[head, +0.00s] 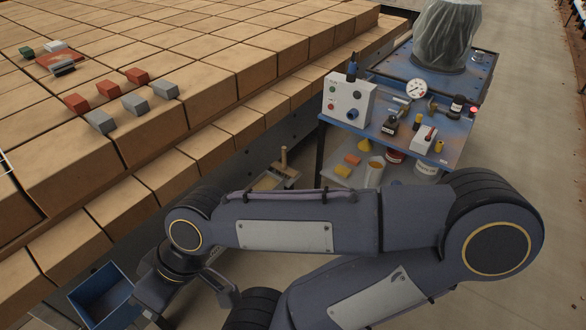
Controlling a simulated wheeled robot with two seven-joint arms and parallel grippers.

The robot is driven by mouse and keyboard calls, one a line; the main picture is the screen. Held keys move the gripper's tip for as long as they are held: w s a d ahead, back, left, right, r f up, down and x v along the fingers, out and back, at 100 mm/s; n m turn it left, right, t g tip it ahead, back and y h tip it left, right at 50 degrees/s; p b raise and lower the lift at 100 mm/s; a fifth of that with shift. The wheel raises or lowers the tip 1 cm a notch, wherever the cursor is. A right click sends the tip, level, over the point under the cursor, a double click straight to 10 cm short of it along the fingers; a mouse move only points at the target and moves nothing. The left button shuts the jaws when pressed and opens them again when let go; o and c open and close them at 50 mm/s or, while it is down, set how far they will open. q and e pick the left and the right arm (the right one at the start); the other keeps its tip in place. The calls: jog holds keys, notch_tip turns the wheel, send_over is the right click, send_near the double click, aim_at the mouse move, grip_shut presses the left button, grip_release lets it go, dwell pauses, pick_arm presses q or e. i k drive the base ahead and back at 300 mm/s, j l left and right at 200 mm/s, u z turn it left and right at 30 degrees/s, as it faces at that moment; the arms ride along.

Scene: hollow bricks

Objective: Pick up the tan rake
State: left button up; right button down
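A tan thing with an upright handle (284,160) stands low by the dark side of the brick stack, left of the blue workbench; it may be the tan rake, but it is small and its lower part is unclear. My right gripper (192,308) hangs at the lower left, below the wrist end of the arm that reaches in from the right. Its two fingers are apart, with floor showing between them and nothing seen in the gap. It is well below and left of the tan thing in the picture, not touching it. My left gripper is not in view.
A blue workbench (455,150) carries a control box (347,101), gauge (415,88) and small items. Buckets and coloured blocks sit beneath. Hollow bricks (200,45) fill the left, with small red and grey blocks on top. A blue bin (103,296) stands lower left.

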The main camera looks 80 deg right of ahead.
aim_at(280, 167)
jog(key=z, duration=2.6)
